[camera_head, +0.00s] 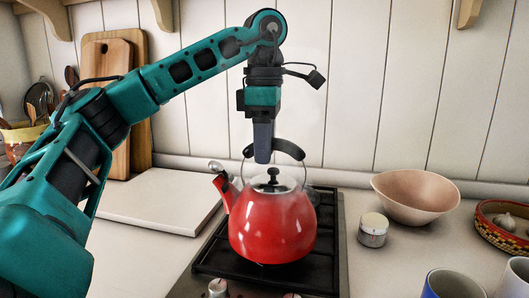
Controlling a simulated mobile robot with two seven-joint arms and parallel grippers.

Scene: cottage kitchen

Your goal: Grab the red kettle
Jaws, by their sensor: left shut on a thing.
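A red kettle (272,226) with a silver lid, a black knob and a dark handle (288,149) stands over the black stove grate. Its spout points to the left. My left gripper (263,155) comes down from above and is shut on the kettle's handle, at the left part of its grip. The fingers hide that part of the handle. I cannot tell whether the kettle's base touches the grate. My right gripper is not in view.
The stove (328,230) has knobs at its front. A small jar (373,230), a pinkish bowl (415,196), a woven basket (500,235) and cups (452,285) stand to the right. A white board (160,200) lies left, with wooden boards (140,100) behind.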

